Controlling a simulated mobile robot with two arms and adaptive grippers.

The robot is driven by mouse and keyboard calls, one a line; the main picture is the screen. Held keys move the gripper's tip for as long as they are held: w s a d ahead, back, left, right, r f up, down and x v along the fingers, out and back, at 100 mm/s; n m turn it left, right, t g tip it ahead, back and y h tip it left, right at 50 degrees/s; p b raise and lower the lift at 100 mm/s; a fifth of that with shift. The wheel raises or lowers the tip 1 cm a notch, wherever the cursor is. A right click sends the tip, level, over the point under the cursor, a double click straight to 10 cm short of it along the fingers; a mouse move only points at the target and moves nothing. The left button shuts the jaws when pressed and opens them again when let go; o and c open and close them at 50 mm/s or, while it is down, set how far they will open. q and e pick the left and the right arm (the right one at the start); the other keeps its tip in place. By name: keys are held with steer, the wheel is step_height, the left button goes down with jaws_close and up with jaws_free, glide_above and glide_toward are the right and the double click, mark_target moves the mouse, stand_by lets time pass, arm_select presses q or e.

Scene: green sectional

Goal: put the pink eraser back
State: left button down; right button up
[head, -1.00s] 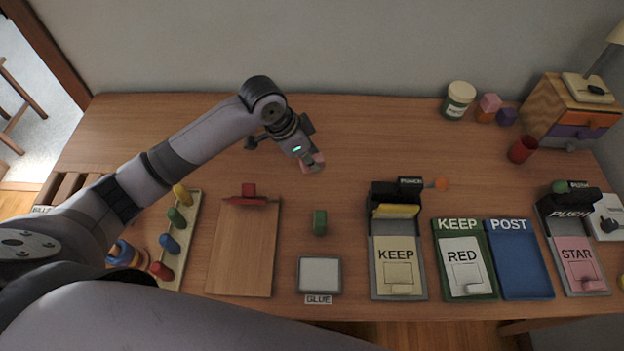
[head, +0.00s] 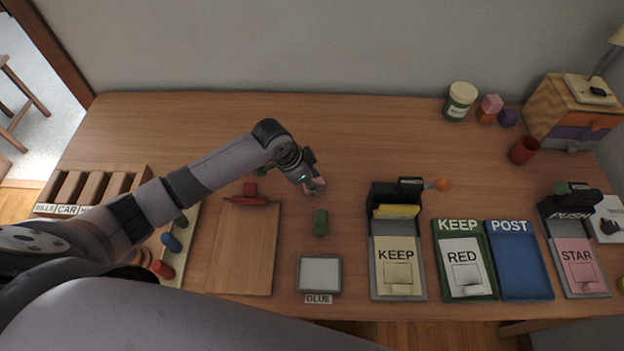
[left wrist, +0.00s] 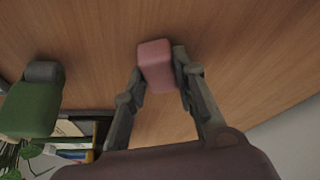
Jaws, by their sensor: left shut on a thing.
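The pink eraser (left wrist: 156,66) is a small rounded block between the fingertips of my left gripper (left wrist: 158,82) in the left wrist view. In the head view my left gripper (head: 314,187) is shut on the pink eraser (head: 318,183), mostly hidden by the fingers, above the desk behind a green block (head: 320,223). The green block also shows in the left wrist view (left wrist: 30,108), apart from the gripper. I cannot tell whether the eraser touches the desk. My right gripper is not in view.
A clipboard-like wooden board (head: 243,250) and a grey-framed GLUE pad (head: 319,274) lie in front. The KEEP punch stand (head: 384,275), green KEEP tray (head: 440,245) and blue POST tray (head: 521,270) stand right. A divided rack (head: 140,177) is left. The desk's back middle is clear.

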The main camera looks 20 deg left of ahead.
arm_select(q)
steer(key=shift+f, duration=0.15)
steer(key=c, duration=1.3)
jaws_free()
steer(key=v, duration=1.2)
steer(key=shift+r, duration=0.2)
